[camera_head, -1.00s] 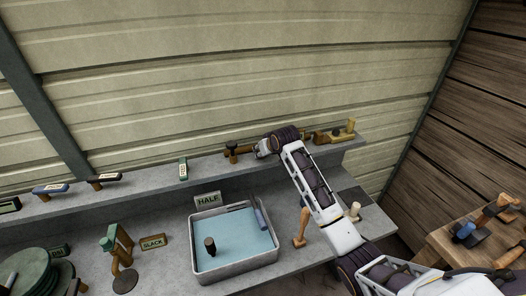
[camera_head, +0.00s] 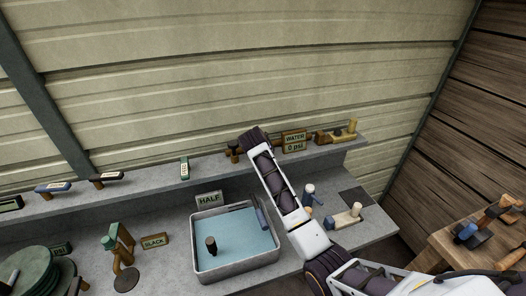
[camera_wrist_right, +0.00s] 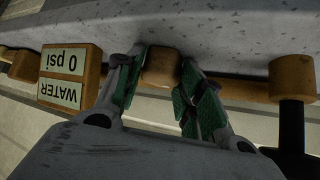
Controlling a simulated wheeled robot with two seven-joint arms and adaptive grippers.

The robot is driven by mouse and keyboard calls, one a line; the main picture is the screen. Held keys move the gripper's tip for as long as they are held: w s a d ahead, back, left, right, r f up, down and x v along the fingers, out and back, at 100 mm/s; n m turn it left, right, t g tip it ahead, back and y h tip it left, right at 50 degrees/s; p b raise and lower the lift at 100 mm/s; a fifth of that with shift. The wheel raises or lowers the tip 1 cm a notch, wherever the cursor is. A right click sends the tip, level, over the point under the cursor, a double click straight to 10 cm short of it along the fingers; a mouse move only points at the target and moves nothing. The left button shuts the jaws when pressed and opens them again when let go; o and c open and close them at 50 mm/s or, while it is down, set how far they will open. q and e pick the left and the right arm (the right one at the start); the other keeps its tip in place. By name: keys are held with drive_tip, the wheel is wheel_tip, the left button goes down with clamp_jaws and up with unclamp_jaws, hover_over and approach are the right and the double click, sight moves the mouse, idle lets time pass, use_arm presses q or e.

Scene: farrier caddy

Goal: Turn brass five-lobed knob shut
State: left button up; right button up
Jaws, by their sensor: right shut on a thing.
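In the right wrist view, my right gripper (camera_wrist_right: 160,82) has its green-padded fingers on both sides of a brass-coloured block-like part, the knob (camera_wrist_right: 161,67), on a brass pipe run (camera_wrist_right: 236,90). It is shut on this part. The knob's lobes cannot be made out. In the head view my wrist and arm hide the knob and fingertips. A WATER gauge sign (camera_head: 294,142) stands right of my wrist; upside down in the wrist view (camera_wrist_right: 69,76), it reads 0 psi. My left gripper is not in view.
The pipework runs along the grey shelf (camera_head: 130,190) against the panelled wall. Below are a grey tray of blue water (camera_head: 235,268), a HALF sign (camera_head: 208,199), a SLACK sign (camera_head: 153,241) and a pale peg piece (camera_head: 345,217). A wooden table (camera_head: 455,245) stands at right.

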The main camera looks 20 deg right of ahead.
drive_tip(key=shift+w+a+m+g+h, duration=0.1)
drive_tip(key=shift+m+g+h, duration=0.4)
drive_tip(key=shift+m, duration=0.45)
drive_tip(key=shift+w+a+m+g+h, duration=0.1)
drive_tip(key=shift+m+g+h, duration=0.2)
drive_tip(key=shift+m+h, duration=0.55)
drive_tip(key=shift+m, duration=0.3)
drive_tip(key=o, duration=1)
drive_tip(key=shift+s, duration=0.1)
drive_tip(key=shift+n+y, duration=0.35)
drive_tip(key=shift+n, duration=0.15)
drive_tip(key=shift+d+n+t+y, duration=0.15)
drive_tip(key=shift+n+t+y, duration=0.3)
drive_tip(key=shift+n, duration=0.25)
drive_tip(key=shift+s+d+n+t+y, duration=0.15)
drive_tip(key=shift+n+t+y, duration=0.4)
drive_tip(key=shift+n+y, duration=0.75)
drive_tip(key=shift+d+n+t+y, duration=0.15)
drive_tip(key=shift+n+t+y, duration=0.15)
drive_tip(key=shift+n+y, duration=1.2)
